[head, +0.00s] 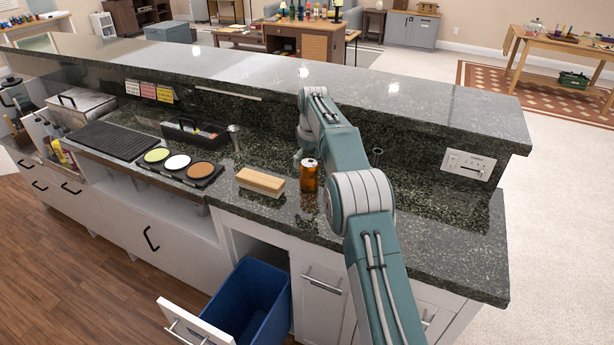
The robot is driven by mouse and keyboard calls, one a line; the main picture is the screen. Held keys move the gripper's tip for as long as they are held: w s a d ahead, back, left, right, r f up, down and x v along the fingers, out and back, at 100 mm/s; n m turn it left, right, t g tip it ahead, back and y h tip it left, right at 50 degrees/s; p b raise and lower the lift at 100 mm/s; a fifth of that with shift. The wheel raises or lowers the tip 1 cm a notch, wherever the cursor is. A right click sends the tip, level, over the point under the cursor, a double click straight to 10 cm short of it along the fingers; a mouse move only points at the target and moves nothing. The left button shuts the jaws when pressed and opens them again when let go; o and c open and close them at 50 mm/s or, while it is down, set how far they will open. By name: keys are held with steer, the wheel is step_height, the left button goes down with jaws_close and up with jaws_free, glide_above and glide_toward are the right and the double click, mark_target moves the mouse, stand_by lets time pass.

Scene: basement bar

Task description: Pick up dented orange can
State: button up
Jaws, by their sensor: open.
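The orange can (309,176) stands upright on the dark granite counter, close to its front edge and just right of a wooden block. Its dent cannot be made out at this size. My arm reaches over the counter, and my gripper (298,156) is only partly visible, small and pale, beside and behind the top of the can. The arm link hides most of it. The gripper is open and holds nothing that I can see. I cannot tell the exact gap between it and the can.
The wooden block (260,182) lies left of the can. A black tray with three round colored pads (178,162) and a black caddy (195,132) are farther left. A raised granite ledge (400,97) runs behind. Below, a pulled-out drawer holds a blue bin (250,300).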

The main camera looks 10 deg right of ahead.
mark_target(309, 174)
steer(key=f, duration=0.5)
steer(key=shift+w+d+f, duration=0.1)
steer(key=shift+d, duration=0.25)
steer(key=shift+a+f, duration=0.15)
steer(key=shift+a, duration=0.1)
steer(key=shift+d, duration=0.15)
steer(key=c, duration=0.6)
